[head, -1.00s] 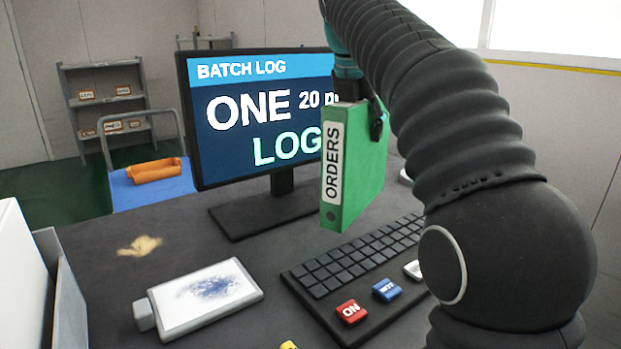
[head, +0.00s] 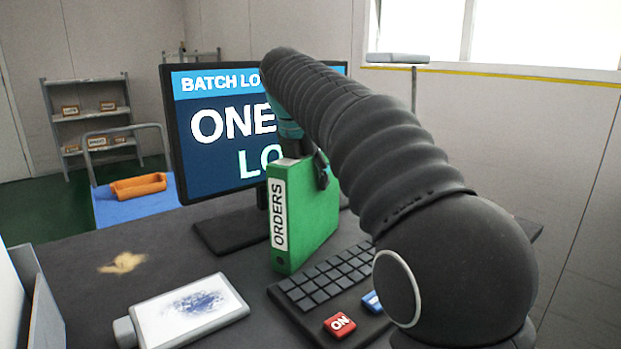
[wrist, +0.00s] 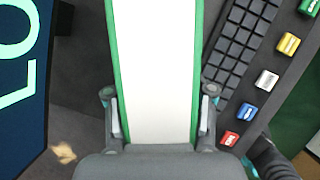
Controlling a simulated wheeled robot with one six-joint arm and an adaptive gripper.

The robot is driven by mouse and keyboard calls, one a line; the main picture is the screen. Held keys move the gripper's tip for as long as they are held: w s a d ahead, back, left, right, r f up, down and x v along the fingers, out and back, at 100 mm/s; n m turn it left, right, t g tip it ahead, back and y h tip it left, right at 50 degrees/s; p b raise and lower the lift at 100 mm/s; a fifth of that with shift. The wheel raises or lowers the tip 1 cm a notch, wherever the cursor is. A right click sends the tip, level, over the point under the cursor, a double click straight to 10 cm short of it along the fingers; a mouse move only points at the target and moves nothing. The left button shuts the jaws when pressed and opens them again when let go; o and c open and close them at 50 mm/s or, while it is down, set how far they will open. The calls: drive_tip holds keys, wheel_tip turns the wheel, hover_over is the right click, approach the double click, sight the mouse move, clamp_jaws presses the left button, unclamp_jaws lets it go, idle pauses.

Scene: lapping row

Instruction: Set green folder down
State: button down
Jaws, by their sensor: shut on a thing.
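The green folder (head: 308,218), a binder with a white ORDERS label on its spine, is upright between the monitor and the keyboard in the head view. My gripper (head: 302,170) is at its top edge, shut on it. In the wrist view the folder (wrist: 155,70) runs up the middle, with one finger of my gripper (wrist: 158,122) on each side. The folder's bottom is close to the dark desk (head: 170,262); I cannot tell whether it touches.
The monitor (head: 215,125) stands close behind the folder. The keyboard (head: 325,280) with coloured keys lies to its right and front. A white pad with a blue smudge (head: 190,308) and a tan spill (head: 122,262) lie left. An orange tray (head: 139,186) sits beyond the desk.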

drive_tip(key=shift+c, duration=2)
unclamp_jaws()
